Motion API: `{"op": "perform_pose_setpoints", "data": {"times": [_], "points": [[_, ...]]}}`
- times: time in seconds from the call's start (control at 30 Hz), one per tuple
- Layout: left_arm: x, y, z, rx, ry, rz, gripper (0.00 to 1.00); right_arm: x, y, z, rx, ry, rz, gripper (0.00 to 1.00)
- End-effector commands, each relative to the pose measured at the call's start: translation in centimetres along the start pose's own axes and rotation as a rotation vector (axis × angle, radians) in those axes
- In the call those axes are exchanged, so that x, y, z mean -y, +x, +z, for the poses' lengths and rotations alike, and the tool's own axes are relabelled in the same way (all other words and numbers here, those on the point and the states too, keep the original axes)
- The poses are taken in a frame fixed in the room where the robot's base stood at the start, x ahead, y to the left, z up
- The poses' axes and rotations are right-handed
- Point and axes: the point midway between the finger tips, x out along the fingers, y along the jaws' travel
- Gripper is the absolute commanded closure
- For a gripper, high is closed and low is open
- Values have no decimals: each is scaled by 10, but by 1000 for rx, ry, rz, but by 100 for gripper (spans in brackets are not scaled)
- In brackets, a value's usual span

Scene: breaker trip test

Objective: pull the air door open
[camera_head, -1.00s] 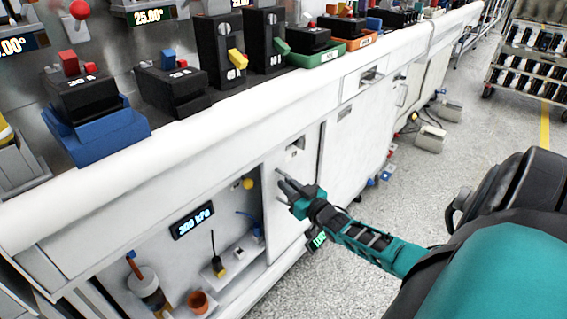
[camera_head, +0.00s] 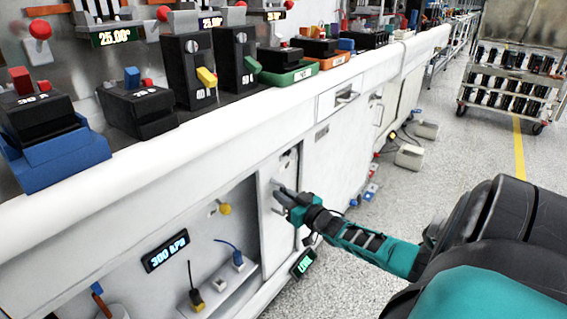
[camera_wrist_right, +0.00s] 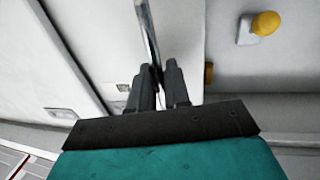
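The white air door (camera_head: 275,232) is a narrow panel in the bench front, right of the open compartment with the yellow knob (camera_head: 224,209). Its thin metal handle (camera_wrist_right: 147,35) runs between the two dark fingers of my right gripper (camera_wrist_right: 160,82) in the wrist view. The fingers are close together on the bar. In the head view my right gripper (camera_head: 283,196) is at the door's face and covers part of the handle. I cannot tell whether the door stands slightly ajar. My left gripper is not in view.
The compartment holds a 300 kPa display (camera_head: 166,250) and small coloured parts. A green lit display (camera_head: 303,263) is below the gripper. Breakers line the bench top (camera_head: 200,120). Boxes and cables (camera_head: 410,156) lie on the floor further right; nearer floor is clear.

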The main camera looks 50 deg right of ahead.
Motion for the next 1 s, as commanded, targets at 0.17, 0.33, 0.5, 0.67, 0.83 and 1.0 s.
{"op": "perform_pose_setpoints", "data": {"times": [0.17,0.33,0.5,0.67,0.83,1.0], "points": [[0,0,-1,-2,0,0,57,0,0,0,1,0,1,69],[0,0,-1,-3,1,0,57,0,0,0,1,0,0,69],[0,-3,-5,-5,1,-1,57,0,-8,0,3,0,0,69],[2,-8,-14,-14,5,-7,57,0,-32,-2,5,2,0,69],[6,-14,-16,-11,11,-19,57,0,-68,-2,6,0,0,69],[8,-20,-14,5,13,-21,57,0,-101,-2,5,0,1,69]]}}
